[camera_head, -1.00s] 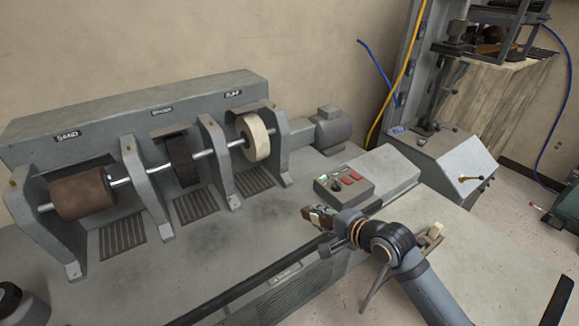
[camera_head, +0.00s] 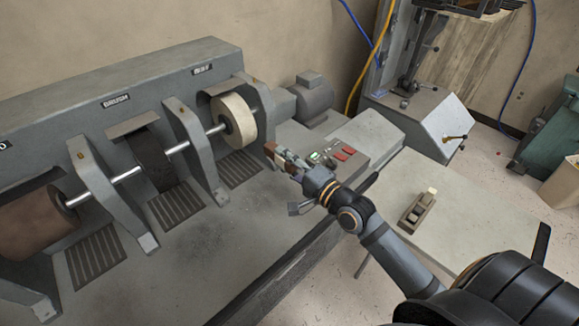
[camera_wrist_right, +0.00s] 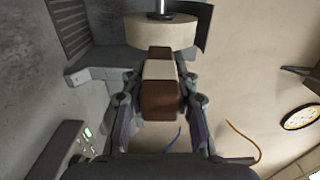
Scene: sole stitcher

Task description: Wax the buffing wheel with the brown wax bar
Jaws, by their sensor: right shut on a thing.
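The buffing wheel (camera_head: 233,121) is a cream disc under the BUFF label at the right end of the machine's shaft. It also shows at the top of the right wrist view (camera_wrist_right: 160,33). My right gripper (camera_head: 285,160) is shut on the brown wax bar (camera_head: 271,151), which has a pale band around its middle. In the right wrist view the bar (camera_wrist_right: 159,98) lies between the fingers and points at the wheel. Its far end is close to the wheel's rim; I cannot tell whether they touch. My left gripper is not in view.
A control box (camera_head: 341,153) with a green light and red buttons stands just right of my gripper. The brush wheel (camera_head: 154,160) and sanding drum (camera_head: 35,222) share the shaft. A side table (camera_head: 440,230) holds a small wooden holder (camera_head: 417,210).

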